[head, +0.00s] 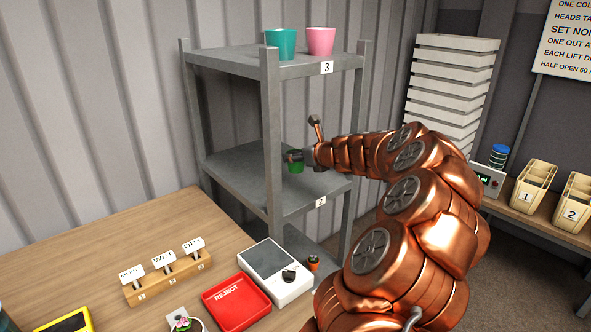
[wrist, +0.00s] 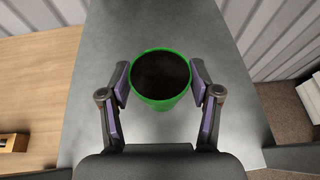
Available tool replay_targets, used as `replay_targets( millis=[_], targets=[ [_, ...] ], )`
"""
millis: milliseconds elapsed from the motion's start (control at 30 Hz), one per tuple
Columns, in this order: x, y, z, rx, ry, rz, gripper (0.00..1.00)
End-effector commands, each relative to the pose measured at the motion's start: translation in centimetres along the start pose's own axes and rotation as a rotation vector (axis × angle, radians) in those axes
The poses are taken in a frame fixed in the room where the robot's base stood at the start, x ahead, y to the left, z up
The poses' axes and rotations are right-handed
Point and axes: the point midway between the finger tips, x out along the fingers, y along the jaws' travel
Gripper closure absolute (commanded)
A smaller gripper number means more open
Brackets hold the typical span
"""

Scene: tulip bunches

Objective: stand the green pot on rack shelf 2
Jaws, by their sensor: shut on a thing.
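The green pot (wrist: 158,103) has dark soil inside and is between my gripper's two fingers (wrist: 160,88) in the wrist view. My gripper is shut on it, with the pads at its sides. In the head view the green pot (head: 295,167) is partly hidden by my gripper (head: 298,156) and a rack post. The pot is upright at rack shelf 2 (head: 308,186), the middle grey shelf with the label 2. I cannot tell whether its base touches the shelf.
Shelf 3 (head: 232,66) above holds a teal pot (head: 281,43) and a pink pot (head: 321,40). The rack's front post (head: 271,145) stands close to my gripper. The wooden table (head: 60,265) at left holds a red reject tray (head: 236,303) and a scale (head: 275,272). Shelf 2 looks otherwise empty.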

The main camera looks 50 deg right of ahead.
Motion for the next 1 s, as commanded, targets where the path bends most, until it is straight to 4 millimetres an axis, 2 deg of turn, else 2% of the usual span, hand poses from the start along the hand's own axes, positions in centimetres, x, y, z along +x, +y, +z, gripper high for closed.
replay_targets(
  millis=[400, 767, 800, 1000],
  targets=[
    [1.6, 0.1, -3.8, 0.003, 0.001, 0.004, 0.83],
    [1.7, 0.1, -4.0, 0.001, 0.000, 0.002, 0.83],
    [1.7, 0.1, -4.1, 0.001, 0.000, 0.001, 0.36],
    [1.7, 0.1, -4.0, 0.001, 0.000, 0.001, 0.16]
  ],
)
